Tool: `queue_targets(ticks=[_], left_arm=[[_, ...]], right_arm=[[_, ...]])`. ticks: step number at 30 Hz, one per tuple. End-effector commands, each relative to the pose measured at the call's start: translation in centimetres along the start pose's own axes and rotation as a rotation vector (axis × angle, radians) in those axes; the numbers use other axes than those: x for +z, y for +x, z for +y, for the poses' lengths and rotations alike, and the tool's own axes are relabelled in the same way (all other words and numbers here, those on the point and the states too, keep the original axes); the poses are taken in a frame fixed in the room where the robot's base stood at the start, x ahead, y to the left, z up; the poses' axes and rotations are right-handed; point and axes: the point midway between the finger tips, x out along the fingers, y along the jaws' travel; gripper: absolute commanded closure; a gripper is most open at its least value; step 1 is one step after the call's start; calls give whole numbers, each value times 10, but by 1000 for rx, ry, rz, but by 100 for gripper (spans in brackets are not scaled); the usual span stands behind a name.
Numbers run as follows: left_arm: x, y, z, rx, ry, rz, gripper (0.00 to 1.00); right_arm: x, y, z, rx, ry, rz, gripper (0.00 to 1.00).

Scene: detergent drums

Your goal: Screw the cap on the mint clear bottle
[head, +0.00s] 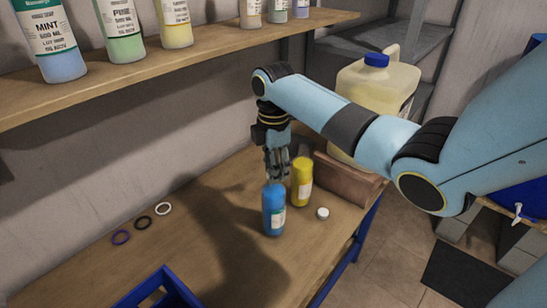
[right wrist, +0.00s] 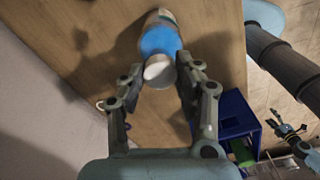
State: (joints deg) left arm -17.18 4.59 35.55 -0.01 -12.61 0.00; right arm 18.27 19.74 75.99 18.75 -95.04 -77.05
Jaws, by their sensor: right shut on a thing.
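A blue bottle (head: 273,212) with a pale label stands upright on the wooden table; its label is too small to read. It also shows in the right wrist view (right wrist: 160,40). My right gripper (head: 277,170) points down just above the bottle's top. In the right wrist view its fingers (right wrist: 160,74) are shut on a white cap (right wrist: 157,71), which lies over the near end of the bottle. I cannot tell whether the cap touches the neck.
A yellow bottle (head: 302,182) stands close behind the blue one. A loose white cap (head: 322,213) lies to the right. Several rings (head: 143,222) lie at the left, and a blue crate (head: 150,285) is in front. A large jug (head: 360,85) stands behind my right arm.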

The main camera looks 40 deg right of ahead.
Motion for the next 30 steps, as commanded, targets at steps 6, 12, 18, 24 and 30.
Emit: queue_targets(ticks=[6,12,18,24,30], left_arm=[[0,0,0,0,0,0,23],[0,0,0,0,0,0,23],[0,0,0,0,0,0,23],[0,0,0,0,0,0,23],[0,0,0,0,0,0,23]], right_arm=[[0,0,0,0,0,0,76],[0,1,0,1,0,0,76],[0,2,0,0,65,0,76],[0,3,0,-1,377,0,76],[0,3,0,-1,505,-1,76]])
